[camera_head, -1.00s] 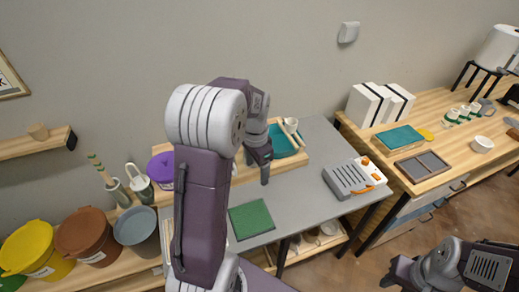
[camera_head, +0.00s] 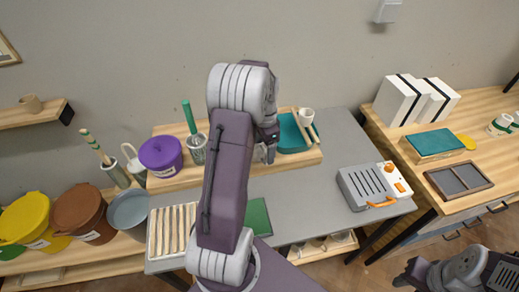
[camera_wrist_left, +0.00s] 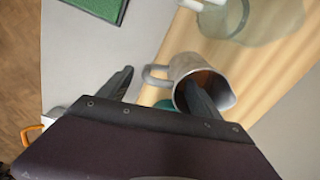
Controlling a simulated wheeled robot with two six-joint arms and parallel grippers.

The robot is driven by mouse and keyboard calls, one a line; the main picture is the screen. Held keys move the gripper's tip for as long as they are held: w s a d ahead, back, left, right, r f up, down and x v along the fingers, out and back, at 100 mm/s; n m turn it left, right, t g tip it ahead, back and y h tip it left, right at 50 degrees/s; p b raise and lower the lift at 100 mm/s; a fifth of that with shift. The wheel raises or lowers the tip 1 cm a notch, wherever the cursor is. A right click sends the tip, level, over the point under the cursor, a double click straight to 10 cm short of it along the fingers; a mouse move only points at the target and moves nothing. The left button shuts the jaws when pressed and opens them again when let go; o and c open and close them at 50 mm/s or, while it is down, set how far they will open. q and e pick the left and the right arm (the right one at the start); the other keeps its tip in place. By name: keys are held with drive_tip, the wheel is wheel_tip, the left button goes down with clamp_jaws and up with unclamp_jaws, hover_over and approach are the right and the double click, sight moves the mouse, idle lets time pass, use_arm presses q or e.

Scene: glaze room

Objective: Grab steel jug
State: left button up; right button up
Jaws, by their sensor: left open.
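The steel jug (camera_wrist_left: 187,66) shows in the left wrist view as a grey metal vessel, its mouth facing the camera and its handle to the left. It stands on a wooden board. My left gripper (camera_wrist_left: 159,80) is open, with one finger over or inside the jug's mouth and the other left of the handle. I cannot tell whether either finger touches it. In the head view my left gripper (camera_head: 269,152) is over the wooden board, and my arm hides most of the jug. My right gripper (camera_head: 403,276) is at the lower right, its jaws unclear.
On the board stand a purple lidded tub (camera_head: 161,155), a metal canister (camera_head: 197,150) with a green-handled tool, and a teal tray (camera_head: 290,134) holding a white cup (camera_head: 306,116). A green mat (camera_head: 258,218) and a grey slotted device (camera_head: 362,188) lie on the grey table.

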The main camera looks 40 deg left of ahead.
sight(263, 160)
use_arm(q)
drive_tip(key=f, duration=0.4)
drive_tip(key=shift+s+f, duration=0.3)
drive_tip(key=shift+f, duration=0.05)
drive_tip(key=shift+w+f, duration=0.1)
drive_tip(key=shift+f, duration=0.1)
drive_tip(key=shift+r, duration=0.15)
drive_tip(key=c, duration=0.7)
clamp_jaws()
drive_tip(key=shift+r, duration=0.15)
drive_tip(key=shift+r, duration=0.45)
wheel_tip(263, 160, up, 3)
drive_tip(key=shift+f, duration=0.1)
drive_tip(key=s+d+r, duration=0.7)
drive_tip(key=d, duration=0.2)
drive_tip(key=shift+s, duration=0.2)
